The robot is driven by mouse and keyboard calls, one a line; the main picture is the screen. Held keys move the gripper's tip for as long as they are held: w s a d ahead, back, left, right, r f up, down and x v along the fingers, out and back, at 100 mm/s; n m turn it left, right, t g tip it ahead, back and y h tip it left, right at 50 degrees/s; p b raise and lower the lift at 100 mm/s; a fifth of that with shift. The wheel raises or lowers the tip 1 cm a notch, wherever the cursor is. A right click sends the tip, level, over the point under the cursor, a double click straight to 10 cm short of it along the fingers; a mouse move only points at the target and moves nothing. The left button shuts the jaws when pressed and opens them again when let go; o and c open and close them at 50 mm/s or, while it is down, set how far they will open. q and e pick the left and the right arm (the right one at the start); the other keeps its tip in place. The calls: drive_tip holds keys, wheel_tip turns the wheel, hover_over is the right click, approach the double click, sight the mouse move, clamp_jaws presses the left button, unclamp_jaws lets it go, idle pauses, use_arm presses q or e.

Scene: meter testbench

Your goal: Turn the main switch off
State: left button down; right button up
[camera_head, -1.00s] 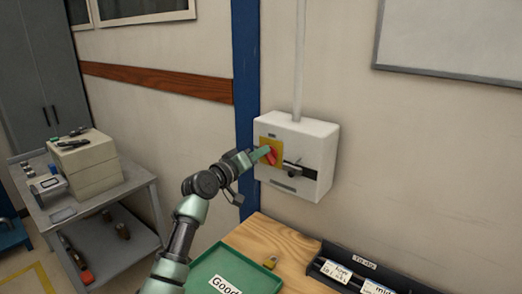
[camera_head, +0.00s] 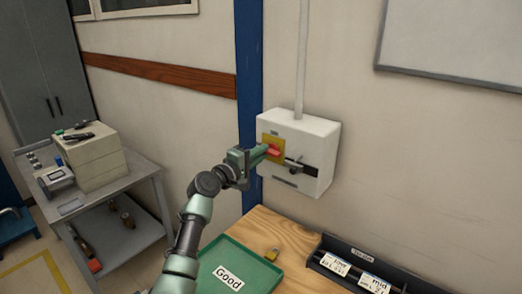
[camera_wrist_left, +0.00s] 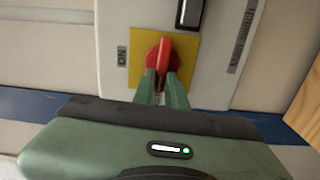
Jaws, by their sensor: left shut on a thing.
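The main switch is a red rotary handle (camera_head: 273,152) on a yellow plate (camera_head: 267,141), set in the front of a white wall box (camera_head: 318,128). My left gripper (camera_head: 262,151) reaches it from the left and is shut on the red handle. In the left wrist view the two green fingers (camera_wrist_left: 162,85) grip the lower end of the red handle (camera_wrist_left: 165,54). The handle lies about level in the head view, at right angles to the direction of the ON mark (camera_wrist_left: 122,56) beside the yellow plate. My right gripper is not in view.
A dark slot with a small lever (camera_head: 295,163) is beside the handle on the box. A grey cart (camera_head: 140,185) stands left.

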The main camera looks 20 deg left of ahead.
use_arm(q)
drive_tip(key=shift+f+n, duration=0.15)
drive_tip(key=shift+n, duration=0.25)
drive_tip(key=c, duration=1.4)
unclamp_jaws()
drive_tip(key=shift+c, duration=0.2)
drive_tip(key=b+v, duration=0.2)
drive_tip(key=v, duration=0.6)
